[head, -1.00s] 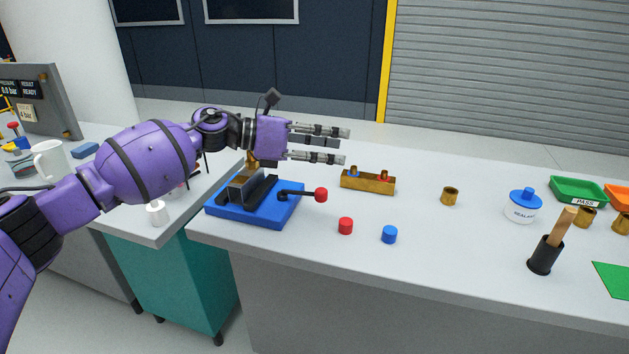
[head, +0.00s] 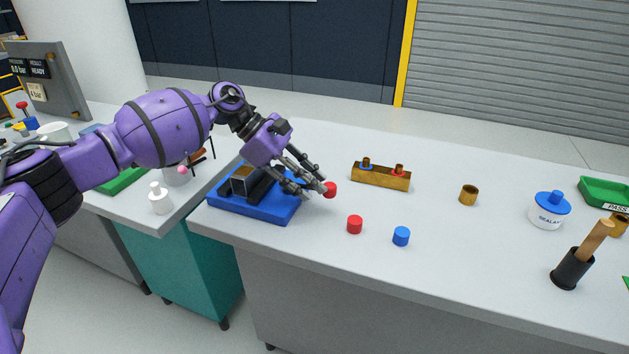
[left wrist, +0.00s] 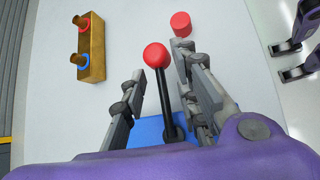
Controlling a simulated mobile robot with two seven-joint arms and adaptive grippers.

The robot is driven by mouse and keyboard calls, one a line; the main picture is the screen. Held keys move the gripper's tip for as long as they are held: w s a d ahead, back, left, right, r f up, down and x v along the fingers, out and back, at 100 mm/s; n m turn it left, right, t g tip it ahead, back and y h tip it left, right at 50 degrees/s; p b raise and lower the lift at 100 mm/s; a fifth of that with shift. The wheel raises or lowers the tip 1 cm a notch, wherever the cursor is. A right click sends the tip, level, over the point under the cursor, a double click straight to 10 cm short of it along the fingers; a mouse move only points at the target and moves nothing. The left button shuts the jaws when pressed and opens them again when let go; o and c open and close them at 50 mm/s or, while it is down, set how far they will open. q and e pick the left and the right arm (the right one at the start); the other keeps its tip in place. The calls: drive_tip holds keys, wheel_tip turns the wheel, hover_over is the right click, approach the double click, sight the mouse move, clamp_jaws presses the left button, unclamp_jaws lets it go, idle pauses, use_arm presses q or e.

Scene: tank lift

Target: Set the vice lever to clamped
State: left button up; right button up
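The blue vice (head: 245,205) sits at the left end of the white bench, with dark jaws on its blue base. Its lever ends in a red ball knob (head: 330,189), pointing right in the head view. In the left wrist view the black lever (left wrist: 167,95) and its red knob (left wrist: 156,55) stand between the two fingers. My left gripper (head: 311,187) reaches down at the lever with its fingers apart, one on each side. The right finger is close to the lever; I cannot tell whether it touches. My right gripper is not in view.
A red cylinder (head: 355,224) and a blue cylinder (head: 401,236) stand in front of the knob. A brass block (head: 381,176) with two ports lies behind it. A brass ring (head: 468,195), a sealant jar (head: 549,210) and a black holder (head: 571,268) stand farther right.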

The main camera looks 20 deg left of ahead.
use_arm(q)
drive_tip(key=shift+d+f, duration=0.4)
drive_tip(key=shift+w, duration=0.1)
clamp_jaws()
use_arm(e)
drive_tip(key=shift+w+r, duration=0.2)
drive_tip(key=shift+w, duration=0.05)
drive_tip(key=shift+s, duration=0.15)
